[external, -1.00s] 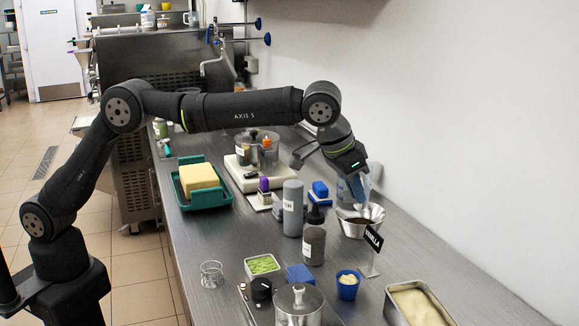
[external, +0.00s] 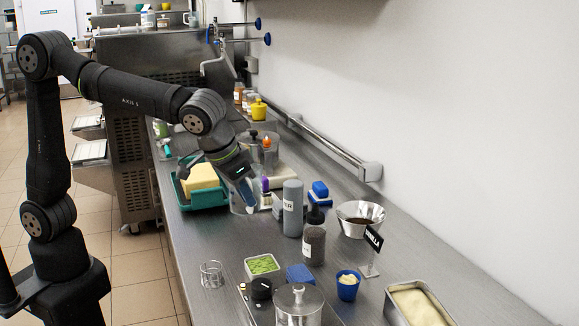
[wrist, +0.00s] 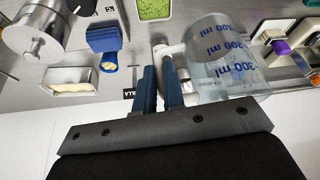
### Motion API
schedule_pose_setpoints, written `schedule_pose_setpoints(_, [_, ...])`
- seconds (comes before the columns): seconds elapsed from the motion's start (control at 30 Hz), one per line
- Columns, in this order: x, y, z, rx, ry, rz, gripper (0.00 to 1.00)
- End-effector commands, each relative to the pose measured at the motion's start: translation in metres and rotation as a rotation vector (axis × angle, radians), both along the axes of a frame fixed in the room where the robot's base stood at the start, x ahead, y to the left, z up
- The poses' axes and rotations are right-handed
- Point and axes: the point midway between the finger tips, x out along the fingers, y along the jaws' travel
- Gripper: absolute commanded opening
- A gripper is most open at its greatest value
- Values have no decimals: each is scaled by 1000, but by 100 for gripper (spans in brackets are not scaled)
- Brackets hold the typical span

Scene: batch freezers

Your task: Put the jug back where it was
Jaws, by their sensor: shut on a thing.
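The clear measuring jug (wrist: 222,62) with blue ml markings is large in the wrist view. It also shows faintly in the external view (external: 238,203), partly behind my fingers. My gripper (wrist: 161,80) is shut on the jug at its handle side. In the external view my gripper (external: 248,206) is over the counter, just right of the green tray (external: 208,198) with a yellow block. I cannot tell whether the jug's base touches the counter.
A grey bottle (external: 292,208) and a dark pump bottle (external: 314,240) stand right of the jug. A metal bowl (external: 360,218) with dark contents sits by the vanilla sign (external: 373,239).

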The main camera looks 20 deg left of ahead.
Motion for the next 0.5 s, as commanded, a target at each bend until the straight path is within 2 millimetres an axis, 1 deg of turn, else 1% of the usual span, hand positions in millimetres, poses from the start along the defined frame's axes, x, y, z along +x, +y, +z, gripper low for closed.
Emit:
schedule_pose_setpoints(0.03, [-5,18,-4,2,-1,11,0])
schedule_pose_setpoints(0.1, [-10,40,-11,4,-3,28,0])
schedule_pose_setpoints(0.2, [-17,66,-20,5,-5,49,0])
schedule_pose_setpoints(0.3, [-21,86,-28,8,-7,65,0])
schedule_pose_setpoints(0.4, [-24,99,-33,7,-9,75,0])
schedule_pose_setpoints(0.5, [-22,105,-37,9,-9,82,0])
